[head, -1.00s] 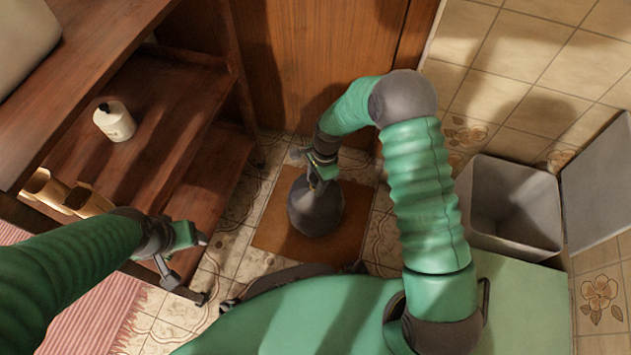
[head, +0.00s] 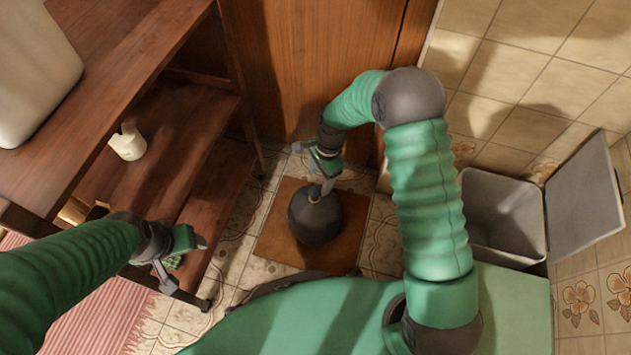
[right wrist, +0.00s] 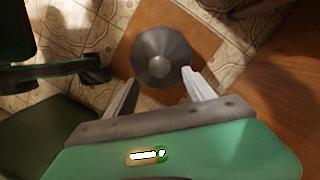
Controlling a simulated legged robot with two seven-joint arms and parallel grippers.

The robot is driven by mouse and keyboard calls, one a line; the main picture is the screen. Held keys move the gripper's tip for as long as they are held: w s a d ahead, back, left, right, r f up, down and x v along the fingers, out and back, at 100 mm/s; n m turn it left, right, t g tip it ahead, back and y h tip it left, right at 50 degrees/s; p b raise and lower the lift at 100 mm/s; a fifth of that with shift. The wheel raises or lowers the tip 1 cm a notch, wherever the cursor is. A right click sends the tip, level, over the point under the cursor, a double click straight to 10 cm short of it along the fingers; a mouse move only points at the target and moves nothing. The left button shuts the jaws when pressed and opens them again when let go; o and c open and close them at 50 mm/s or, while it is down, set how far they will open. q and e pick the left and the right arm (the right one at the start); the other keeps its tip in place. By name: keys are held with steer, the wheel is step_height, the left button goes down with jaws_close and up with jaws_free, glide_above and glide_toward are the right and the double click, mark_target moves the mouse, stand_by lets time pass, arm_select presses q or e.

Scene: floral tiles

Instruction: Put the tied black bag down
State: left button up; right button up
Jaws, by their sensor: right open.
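The tied black bag (head: 316,222) looks dark grey, round at the bottom and narrowing to a tied neck. It rests on a brown mat (head: 268,243) on the floor in front of a wooden door. My right gripper (head: 325,190) is just above the bag's neck, with its fingers open. In the right wrist view the bag (right wrist: 162,60) lies beyond the two spread fingertips (right wrist: 160,82), and nothing shows held between them. My left gripper (head: 185,262) is at the lower left, away from the bag; its jaws cannot be made out clearly.
A grey open bin (head: 502,215) with a raised lid stands on the right by the tiled wall. A wooden shelf unit (head: 165,120) with a white container (head: 128,143) is on the left. A pink striped rug (head: 95,310) lies at the lower left.

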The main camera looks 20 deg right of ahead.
steer(key=shift+d+r+p, duration=0.2)
steer(key=shift+r+p, duration=0.15)
steer(key=shift+r, duration=0.9)
arm_select(q)
steer(key=shift+r, duration=0.75)
arm_select(e)
steer(key=s+d+r+n+t+h, duration=0.1)
steer(key=s+d+r+n+t, duration=0.2)
steer(key=s+r+n, duration=1.1)
steer(key=shift+s+d+n+h, duration=0.2)
steer(key=shift+s+n+h, duration=0.2)
steer(key=shift+s+n, duration=0.4)
steer(key=shift+w, duration=0.1)
